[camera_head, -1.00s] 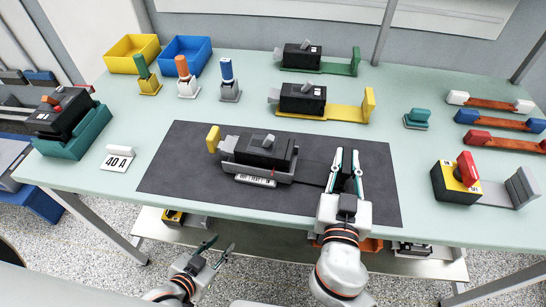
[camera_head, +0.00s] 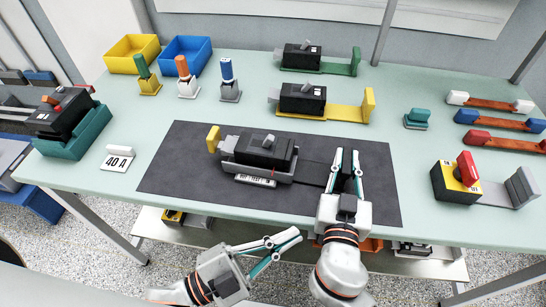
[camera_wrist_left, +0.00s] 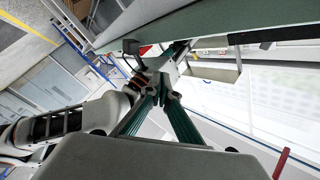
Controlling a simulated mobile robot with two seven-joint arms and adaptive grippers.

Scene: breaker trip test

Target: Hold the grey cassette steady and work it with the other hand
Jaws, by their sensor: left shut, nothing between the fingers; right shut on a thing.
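The grey cassette (camera_head: 229,155) lies on the dark mat, with a black breaker block (camera_head: 262,152) seated in it. A yellow tab (camera_head: 213,139) stands at its left end and a white label (camera_head: 255,181) is on its front. A dark flat part (camera_head: 312,173) runs right from it towards my right gripper (camera_head: 347,158). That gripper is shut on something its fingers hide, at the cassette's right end. My left gripper (camera_head: 294,236) is shut and empty, in front of the table edge and apart from the cassette. Its converging teal fingers show in the left wrist view (camera_wrist_left: 160,98).
Black breakers on a green (camera_head: 340,68) and a yellow cassette (camera_head: 350,113) lie behind the mat. A red-handled yellow switch box (camera_head: 455,184) stands at right, and a teal holder (camera_head: 62,148) at left. The mat's left part (camera_head: 180,170) is clear.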

